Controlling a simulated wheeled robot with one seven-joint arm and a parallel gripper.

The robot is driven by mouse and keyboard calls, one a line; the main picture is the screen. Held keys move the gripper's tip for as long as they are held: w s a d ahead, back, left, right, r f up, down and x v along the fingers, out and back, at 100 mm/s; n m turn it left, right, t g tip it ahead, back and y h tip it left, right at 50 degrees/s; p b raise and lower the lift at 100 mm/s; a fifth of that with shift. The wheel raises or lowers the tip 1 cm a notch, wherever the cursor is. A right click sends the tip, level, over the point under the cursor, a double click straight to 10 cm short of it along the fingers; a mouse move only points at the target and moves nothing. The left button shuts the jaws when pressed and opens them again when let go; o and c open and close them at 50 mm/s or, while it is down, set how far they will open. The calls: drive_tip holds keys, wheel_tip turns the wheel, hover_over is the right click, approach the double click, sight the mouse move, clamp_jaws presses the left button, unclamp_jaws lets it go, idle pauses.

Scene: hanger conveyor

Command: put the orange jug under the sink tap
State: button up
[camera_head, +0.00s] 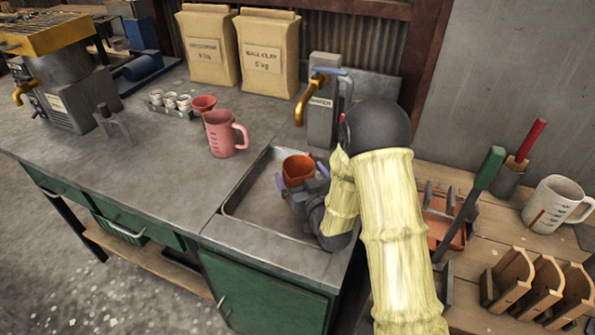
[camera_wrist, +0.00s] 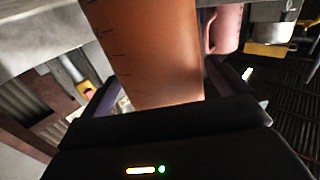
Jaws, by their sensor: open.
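The orange jug (camera_head: 298,168) is at the sink (camera_head: 232,207), below the brass tap (camera_head: 303,104). My gripper (camera_head: 297,180) is around the jug, with a purple finger showing at its left side. In the wrist view the jug (camera_wrist: 150,50) fills the middle, upright markings on its wall, between the two spread fingers of my gripper (camera_wrist: 170,95). The jaws are open. The jug's base is hidden by my gripper and wrist in the head view, so I cannot tell whether it rests on the sink floor.
A pink jug (camera_head: 222,134) stands on the counter left of the sink, near a small red funnel (camera_head: 204,103) and several white cups. Two clay bags (camera_head: 266,55) stand behind. At the right, a wooden table holds a white jug (camera_head: 557,205) and wooden racks (camera_head: 538,285).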

drive_tip(key=v, duration=0.5)
drive_tip(key=shift+b, duration=0.3)
